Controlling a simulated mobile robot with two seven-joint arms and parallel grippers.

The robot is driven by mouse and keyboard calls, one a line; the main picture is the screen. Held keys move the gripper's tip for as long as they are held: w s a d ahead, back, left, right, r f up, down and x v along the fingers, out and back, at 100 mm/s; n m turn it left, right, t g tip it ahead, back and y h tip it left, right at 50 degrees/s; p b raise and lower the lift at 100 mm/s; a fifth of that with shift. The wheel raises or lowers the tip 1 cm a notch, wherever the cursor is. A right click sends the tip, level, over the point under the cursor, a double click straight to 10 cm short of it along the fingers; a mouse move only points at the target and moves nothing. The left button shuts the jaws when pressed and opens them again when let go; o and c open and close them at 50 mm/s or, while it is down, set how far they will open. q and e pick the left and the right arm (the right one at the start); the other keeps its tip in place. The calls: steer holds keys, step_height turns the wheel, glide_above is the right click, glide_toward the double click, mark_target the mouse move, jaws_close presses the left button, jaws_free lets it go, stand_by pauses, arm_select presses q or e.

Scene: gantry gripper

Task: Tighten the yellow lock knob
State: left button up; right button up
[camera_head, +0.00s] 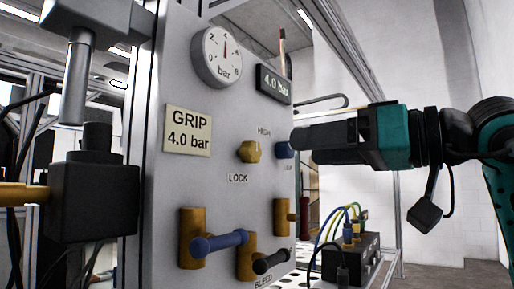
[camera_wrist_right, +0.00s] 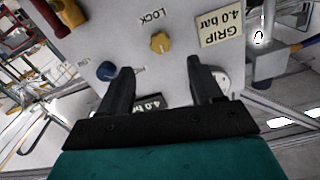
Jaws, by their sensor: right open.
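The yellow lock knob (camera_head: 249,152) sits on the grey panel (camera_head: 215,115), above the word LOCK. It also shows in the right wrist view (camera_wrist_right: 160,42), beyond my fingertips and roughly between their lines. My right gripper (camera_head: 300,140) comes in from the right in the head view, in front of the panel's right edge near the blue knob (camera_head: 284,150). In the right wrist view my right gripper (camera_wrist_right: 160,72) has its two black fingers spread with nothing held between them. It is apart from the yellow knob. My left gripper is not in the frames.
A round gauge (camera_head: 222,57) and a 4.0 bar display (camera_head: 273,84) are higher on the panel. A blue-handled valve (camera_head: 219,243) and a black-handled valve (camera_head: 271,262) stick out below. A box with cables (camera_head: 350,262) stands at the lower right.

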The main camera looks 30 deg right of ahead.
mark_target(257, 153)
arm_select(q)
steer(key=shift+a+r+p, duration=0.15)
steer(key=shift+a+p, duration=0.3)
steer(key=shift+p, duration=0.2)
arm_select(e)
steer(key=x, duration=1)
steer(key=c, duration=1)
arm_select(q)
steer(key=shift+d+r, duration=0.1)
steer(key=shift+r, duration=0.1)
arm_select(e)
steer(key=shift+c, duration=0.2)
